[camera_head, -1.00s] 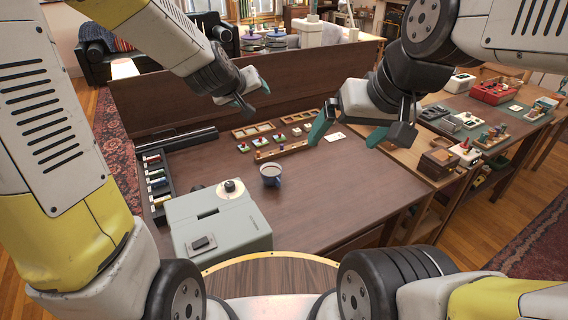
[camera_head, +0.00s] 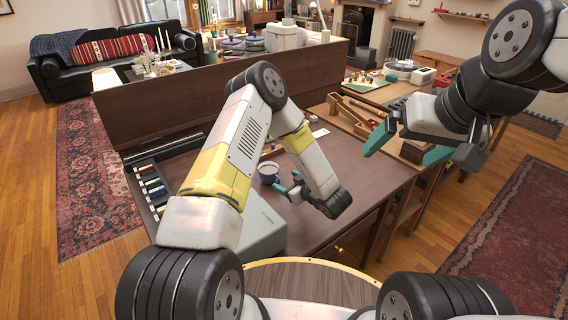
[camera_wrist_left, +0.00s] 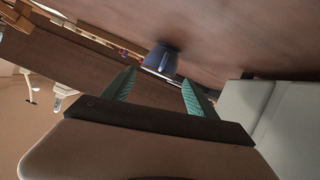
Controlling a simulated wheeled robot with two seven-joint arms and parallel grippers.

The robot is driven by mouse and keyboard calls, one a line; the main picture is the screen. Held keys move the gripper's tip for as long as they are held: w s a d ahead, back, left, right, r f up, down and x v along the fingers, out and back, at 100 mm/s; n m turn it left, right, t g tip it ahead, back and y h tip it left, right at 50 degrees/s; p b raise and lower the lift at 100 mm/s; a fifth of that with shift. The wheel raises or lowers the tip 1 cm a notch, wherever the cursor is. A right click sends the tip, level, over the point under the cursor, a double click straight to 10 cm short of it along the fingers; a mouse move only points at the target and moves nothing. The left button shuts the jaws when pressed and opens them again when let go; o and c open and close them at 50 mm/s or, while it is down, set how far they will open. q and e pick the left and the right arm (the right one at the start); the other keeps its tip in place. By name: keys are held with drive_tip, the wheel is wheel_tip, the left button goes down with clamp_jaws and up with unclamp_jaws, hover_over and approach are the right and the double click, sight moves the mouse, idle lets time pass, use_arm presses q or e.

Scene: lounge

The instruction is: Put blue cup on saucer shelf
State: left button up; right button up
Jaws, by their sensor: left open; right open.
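The small blue cup (camera_head: 267,174) stands upright on the brown desk (camera_head: 360,180), with something brownish inside. It also shows in the left wrist view (camera_wrist_left: 161,58), ahead of the fingertips. My left gripper (camera_head: 287,184) is open, low over the desk at the cup's near right side. In the left wrist view (camera_wrist_left: 158,84) its teal fingers point towards the cup, with nothing between them; the cup looks just beyond the tips. My right gripper (camera_head: 407,150) is open and empty, raised over the desk's right side. I cannot pick out the saucer shelf.
A grey-green box (camera_head: 263,225) stands near the cup, partly behind my left arm. A black rack (camera_head: 150,185) lies along the desk's left side. A tall wooden panel (camera_head: 180,90) closes the back. The front right desktop is clear.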

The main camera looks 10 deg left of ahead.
sight(277, 176)
use_arm(q)
drive_tip(key=x, duration=0.7)
drive_tip(key=shift+w+a+f, duration=0.1)
drive_tip(key=shift+a+f, duration=0.1)
drive_tip(key=shift+a, duration=0.1)
drive_tip(key=shift+c, duration=0.5)
clamp_jaws()
idle(0.6)
